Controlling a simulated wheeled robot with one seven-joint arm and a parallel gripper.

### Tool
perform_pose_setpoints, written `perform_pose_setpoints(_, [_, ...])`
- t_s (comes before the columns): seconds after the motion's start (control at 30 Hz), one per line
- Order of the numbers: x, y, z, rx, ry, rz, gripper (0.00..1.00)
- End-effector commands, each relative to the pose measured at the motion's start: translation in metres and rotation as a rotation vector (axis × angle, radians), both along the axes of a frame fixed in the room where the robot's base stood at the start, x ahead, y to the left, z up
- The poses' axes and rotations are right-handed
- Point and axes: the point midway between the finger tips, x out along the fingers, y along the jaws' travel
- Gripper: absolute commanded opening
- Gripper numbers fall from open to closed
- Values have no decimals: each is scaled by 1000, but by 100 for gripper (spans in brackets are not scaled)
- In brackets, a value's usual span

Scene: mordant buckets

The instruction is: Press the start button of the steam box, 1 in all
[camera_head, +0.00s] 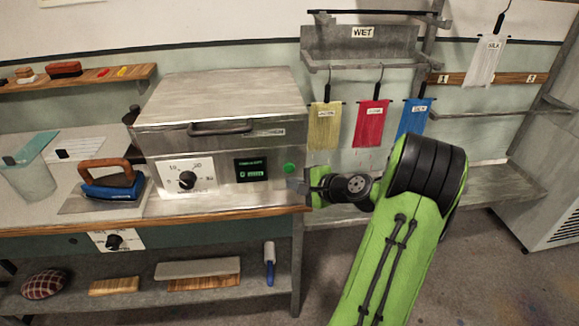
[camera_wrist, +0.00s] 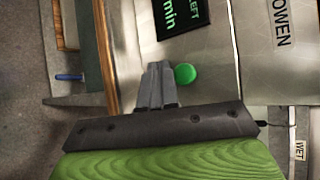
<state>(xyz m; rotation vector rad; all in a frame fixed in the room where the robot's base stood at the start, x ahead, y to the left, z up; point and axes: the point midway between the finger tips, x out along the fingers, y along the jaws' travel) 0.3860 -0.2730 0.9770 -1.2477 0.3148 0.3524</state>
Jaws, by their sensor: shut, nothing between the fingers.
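The steam box (camera_head: 217,110) is a grey metal cabinet with a closed lid, standing on the bench at centre left. Its start button (camera_head: 291,168) is a small green disc on the front panel, right of the dark display (camera_head: 251,169). The button also shows in the wrist view (camera_wrist: 185,74), just right of my fingertips. My gripper (camera_head: 292,184) is shut and empty, close in front of the panel, just below the button in the head view. In the wrist view its fingers (camera_wrist: 158,68) end beside the button; I cannot tell whether they touch the panel.
The dial (camera_head: 187,180) sits on the panel left of the display. An iron (camera_head: 113,184) stands on the bench left of the box. Yellow, red (camera_head: 371,122) and blue skeins hang from the rack behind my arm. The bench edge (camera_head: 200,219) lies below the box.

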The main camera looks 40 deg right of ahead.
Motion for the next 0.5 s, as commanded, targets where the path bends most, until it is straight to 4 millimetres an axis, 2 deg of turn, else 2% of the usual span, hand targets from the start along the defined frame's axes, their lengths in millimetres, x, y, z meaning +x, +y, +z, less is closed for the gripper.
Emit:
perform_pose_setpoints(0.2, [15,-10,2,0,0,0,0])
perform_pose_setpoints(0.5, [16,-11,1,-1,0,0,0])
